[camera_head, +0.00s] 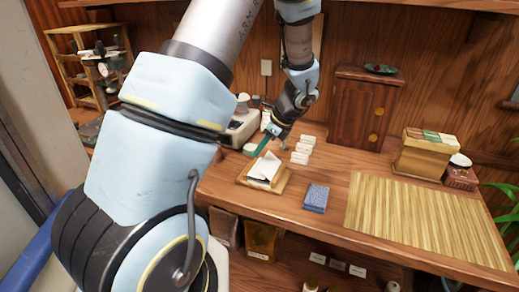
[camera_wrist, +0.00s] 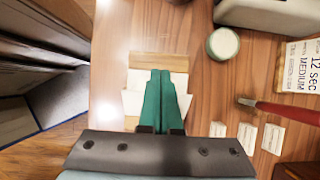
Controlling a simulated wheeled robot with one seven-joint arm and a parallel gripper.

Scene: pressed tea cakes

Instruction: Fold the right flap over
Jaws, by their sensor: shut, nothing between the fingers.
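A white paper wrapper (camera_head: 264,171) lies on a small wooden tray (camera_head: 277,187) near the table's left side, with part of the paper standing up at an angle. In the wrist view the paper (camera_wrist: 135,104) shows on both sides of my fingers, with the wooden board (camera_wrist: 160,62) beyond. My gripper (camera_head: 260,153) has teal fingers pressed together and empty, above the back of the paper. The closed fingers also show in the wrist view (camera_wrist: 160,76), covering the paper's middle. I cannot tell whether they touch it, nor clearly pick out the right flap.
A blue patterned box (camera_head: 315,198) lies right of the tray, and a bamboo mat (camera_head: 425,220) covers the table's right. A round green tin (camera_wrist: 222,43) and a red-handled tool (camera_wrist: 283,112) lie right of my fingers.

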